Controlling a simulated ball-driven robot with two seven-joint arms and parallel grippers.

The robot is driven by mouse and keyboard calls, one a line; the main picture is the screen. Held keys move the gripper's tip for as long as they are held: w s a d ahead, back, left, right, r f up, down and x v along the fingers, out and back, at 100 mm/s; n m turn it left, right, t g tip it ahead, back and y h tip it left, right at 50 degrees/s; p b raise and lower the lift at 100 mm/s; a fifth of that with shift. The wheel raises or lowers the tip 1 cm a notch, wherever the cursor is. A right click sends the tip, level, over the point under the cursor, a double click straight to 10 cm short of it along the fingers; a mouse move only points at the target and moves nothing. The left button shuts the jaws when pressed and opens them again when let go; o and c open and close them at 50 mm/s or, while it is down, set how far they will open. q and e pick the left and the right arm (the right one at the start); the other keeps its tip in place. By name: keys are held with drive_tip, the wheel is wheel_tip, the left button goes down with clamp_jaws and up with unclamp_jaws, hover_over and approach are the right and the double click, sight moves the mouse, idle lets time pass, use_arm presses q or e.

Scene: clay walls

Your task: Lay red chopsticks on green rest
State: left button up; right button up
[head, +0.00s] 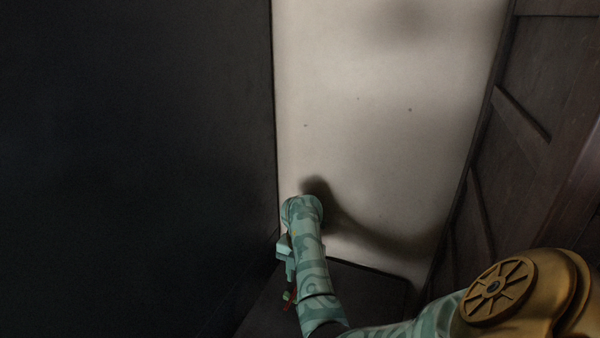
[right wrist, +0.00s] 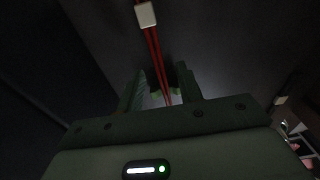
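My right arm comes in from the lower right of the head view, with its gripper (head: 287,262) low beside the dark panel. In the right wrist view the red chopsticks (right wrist: 153,48) run from the top edge down between the fingers of this gripper (right wrist: 166,88). The fingers stand apart, with a gap beside the chopsticks. A bit of red (head: 291,301) and a small green piece (head: 287,295) show beside the forearm; I cannot tell whether that piece is the green rest. My left gripper is out of view.
A small pale block (right wrist: 146,14) meets the chopsticks near the top. A dark surface (head: 368,285) lies below the arm. A tall dark panel (head: 140,150) fills the left, a pale clay wall (head: 390,120) the back, dark wooden panelling (head: 535,130) the right. Space is narrow.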

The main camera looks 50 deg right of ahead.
use_arm(q)
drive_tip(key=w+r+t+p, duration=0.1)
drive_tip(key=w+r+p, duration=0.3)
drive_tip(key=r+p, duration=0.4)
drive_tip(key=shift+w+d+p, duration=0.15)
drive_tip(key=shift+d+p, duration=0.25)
drive_tip(key=shift+p, duration=0.35)
use_arm(e)
wheel_tip(320, 180, up, 16)
drive_tip(key=shift+w+d, duration=0.15)
drive_tip(key=shift+d, duration=0.3)
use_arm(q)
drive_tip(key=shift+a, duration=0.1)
